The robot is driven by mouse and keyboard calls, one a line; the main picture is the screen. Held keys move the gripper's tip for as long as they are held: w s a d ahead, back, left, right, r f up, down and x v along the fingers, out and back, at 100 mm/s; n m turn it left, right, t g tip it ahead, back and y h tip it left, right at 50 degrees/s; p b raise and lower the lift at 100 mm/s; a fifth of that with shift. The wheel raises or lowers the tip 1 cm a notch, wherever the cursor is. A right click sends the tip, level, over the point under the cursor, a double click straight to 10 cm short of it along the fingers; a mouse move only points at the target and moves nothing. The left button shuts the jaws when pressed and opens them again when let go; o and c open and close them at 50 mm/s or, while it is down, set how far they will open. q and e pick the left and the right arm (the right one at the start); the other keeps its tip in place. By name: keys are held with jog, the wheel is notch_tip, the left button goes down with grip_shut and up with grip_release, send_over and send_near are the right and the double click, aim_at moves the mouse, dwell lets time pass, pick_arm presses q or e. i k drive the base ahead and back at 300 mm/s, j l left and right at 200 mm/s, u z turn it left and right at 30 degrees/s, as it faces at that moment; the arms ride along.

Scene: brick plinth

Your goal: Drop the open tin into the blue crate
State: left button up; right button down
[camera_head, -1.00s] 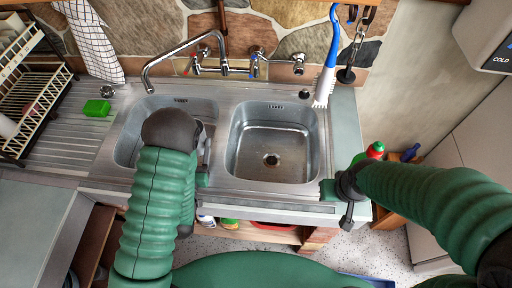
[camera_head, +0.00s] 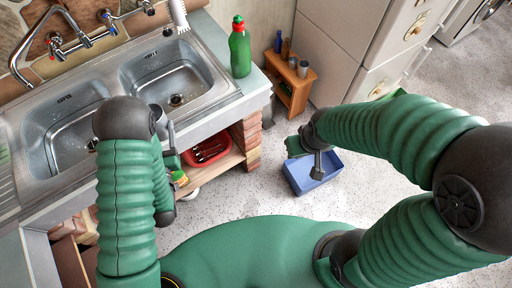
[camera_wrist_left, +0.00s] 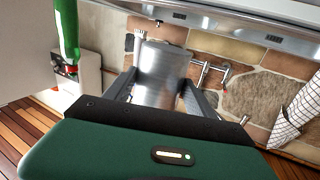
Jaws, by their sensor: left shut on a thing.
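The open tin (camera_wrist_left: 160,72) is a plain silver cylinder in the left wrist view. It sits between the two dark fingers of my left gripper (camera_wrist_left: 160,88), which is shut on it. The blue crate (camera_head: 329,178) stands on the floor right of the counter, well away from the left gripper. My right gripper (camera_head: 303,148) hangs above the crate in the picture and hides part of it; its fingers are unclear.
A green bottle with a red cap (camera_head: 240,48) stands on the counter's right end. A red basin (camera_head: 207,151) is on the shelf beneath. A small wooden rack (camera_head: 291,80) stands by the pale cabinets (camera_head: 345,50). Speckled floor around the crate is clear.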

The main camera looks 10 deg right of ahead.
aim_at(302, 181)
jog(key=z, duration=1.3)
jog(key=i+l+u, duration=0.15)
jog(key=l, duration=0.35)
jog(key=i+l+u, duration=0.15)
jog(key=l, duration=0.4)
jog(key=i+l+u, duration=0.15)
jog(key=l, duration=0.45)
jog(key=i+l+u, duration=0.2)
jog(key=l, duration=0.4)
jog(key=i+l+u, duration=0.15)
jog(key=l, duration=0.45)
jog(key=l+u, duration=0.15)
jog(key=l, duration=0.45)
